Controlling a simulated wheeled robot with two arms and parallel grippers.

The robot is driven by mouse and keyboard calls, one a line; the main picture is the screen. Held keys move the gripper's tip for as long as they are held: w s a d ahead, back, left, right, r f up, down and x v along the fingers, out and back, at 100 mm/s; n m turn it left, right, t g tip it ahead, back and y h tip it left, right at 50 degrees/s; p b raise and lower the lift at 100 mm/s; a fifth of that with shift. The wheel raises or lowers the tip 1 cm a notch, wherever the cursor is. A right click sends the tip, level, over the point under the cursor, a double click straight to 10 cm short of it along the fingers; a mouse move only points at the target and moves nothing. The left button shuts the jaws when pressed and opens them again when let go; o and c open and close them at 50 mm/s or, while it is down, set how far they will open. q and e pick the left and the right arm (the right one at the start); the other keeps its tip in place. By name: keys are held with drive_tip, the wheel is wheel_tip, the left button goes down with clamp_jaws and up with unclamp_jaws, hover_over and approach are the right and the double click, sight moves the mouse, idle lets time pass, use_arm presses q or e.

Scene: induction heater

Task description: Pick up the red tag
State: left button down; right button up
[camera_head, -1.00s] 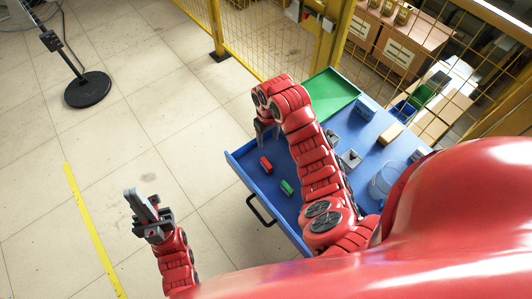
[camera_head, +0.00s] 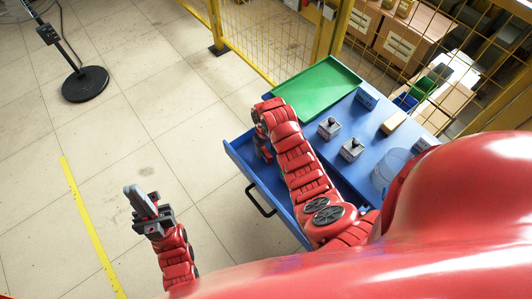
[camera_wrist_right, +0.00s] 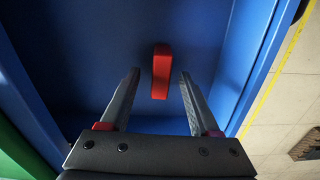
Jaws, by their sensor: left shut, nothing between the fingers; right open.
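The red tag (camera_wrist_right: 161,71) lies on the blue floor of the open drawer (camera_wrist_right: 90,40), in the right wrist view. My right gripper (camera_wrist_right: 159,75) is open, with its two dark fingers on either side of the tag in that view. I cannot tell how far above the tag the fingertips are. In the head view my right gripper (camera_head: 265,153) is over the drawer, and my arm largely hides the tag there. My left gripper (camera_head: 133,192) is shut and empty, over the open floor left of the drawer.
The blue drawer has raised walls and a black handle (camera_head: 261,201). On the blue table behind are a green tray (camera_head: 318,88), grey blocks with knobs (camera_head: 329,127), a yellowish block (camera_head: 393,122) and a clear bucket (camera_head: 390,170). A yellow mesh fence stands behind.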

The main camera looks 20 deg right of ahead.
drive_tip(key=shift+f, duration=1.3)
clamp_jaws()
